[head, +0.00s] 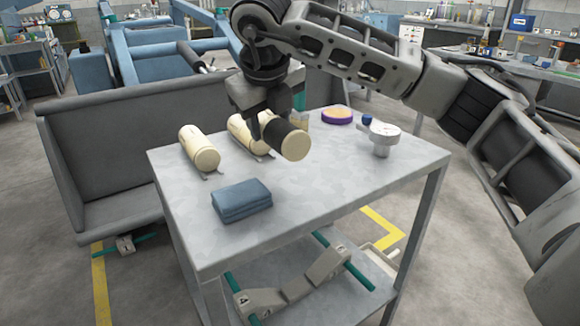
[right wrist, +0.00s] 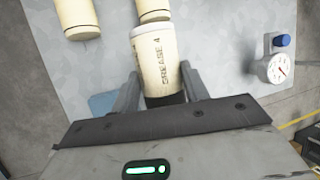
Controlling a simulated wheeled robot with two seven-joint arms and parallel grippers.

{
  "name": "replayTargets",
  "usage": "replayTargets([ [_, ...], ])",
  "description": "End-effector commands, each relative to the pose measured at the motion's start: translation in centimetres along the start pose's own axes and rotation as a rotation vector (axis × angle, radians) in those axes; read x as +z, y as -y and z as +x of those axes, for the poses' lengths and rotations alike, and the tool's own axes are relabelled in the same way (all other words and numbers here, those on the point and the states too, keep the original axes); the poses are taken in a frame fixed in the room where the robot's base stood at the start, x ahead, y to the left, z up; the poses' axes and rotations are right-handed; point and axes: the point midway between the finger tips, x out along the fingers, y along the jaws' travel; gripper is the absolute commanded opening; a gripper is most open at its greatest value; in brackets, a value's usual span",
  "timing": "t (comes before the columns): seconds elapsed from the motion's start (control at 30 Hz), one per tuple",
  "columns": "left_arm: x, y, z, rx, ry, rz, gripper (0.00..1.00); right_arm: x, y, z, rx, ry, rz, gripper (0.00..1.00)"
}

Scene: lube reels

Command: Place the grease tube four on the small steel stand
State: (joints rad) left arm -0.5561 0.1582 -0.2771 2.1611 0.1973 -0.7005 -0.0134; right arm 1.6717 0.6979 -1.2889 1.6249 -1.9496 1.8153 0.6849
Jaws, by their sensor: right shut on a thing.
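Grease tube four (head: 294,144) is cream with a dark end and is held above the grey table. Small metal feet (head: 212,176) show under a cream tube at the left of the table, and similar feet (head: 266,157) show under the middle tube. I cannot make out an empty steel stand; the arm and held tube hide part of the tabletop. My left gripper is not in view.
Cream tubes (head: 199,148) and (head: 240,130) lie on the tabletop (head: 325,185). A folded blue cloth (head: 242,199) is at the front. A white gauge (head: 382,136) and a purple-rimmed round tin (head: 338,116) are at the right. The front right tabletop is clear.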

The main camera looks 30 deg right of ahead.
Motion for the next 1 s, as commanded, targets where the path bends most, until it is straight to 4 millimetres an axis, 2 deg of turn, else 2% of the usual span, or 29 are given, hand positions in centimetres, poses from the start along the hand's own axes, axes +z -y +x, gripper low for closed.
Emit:
replayTargets([
  [0.03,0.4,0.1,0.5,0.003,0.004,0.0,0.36,-1.2,0.2,1.1,-0.001,-0.002,0.0,0.21],
  [0.1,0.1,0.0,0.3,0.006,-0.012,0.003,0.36,-2.2,0.5,1.8,-0.001,-0.002,0.0,0.21],
  [0.47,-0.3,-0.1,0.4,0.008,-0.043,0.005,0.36,-4.7,1.2,3.8,0.0,-0.002,0.0,0.21],
  [0.63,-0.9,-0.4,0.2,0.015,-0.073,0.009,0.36,-5.5,0.3,6.1,0.001,-0.002,-0.002,0.21],
  [1.0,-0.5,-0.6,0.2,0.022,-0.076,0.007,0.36,-5.7,0.2,6.5,0.001,0.0,-0.001,0.21],
])
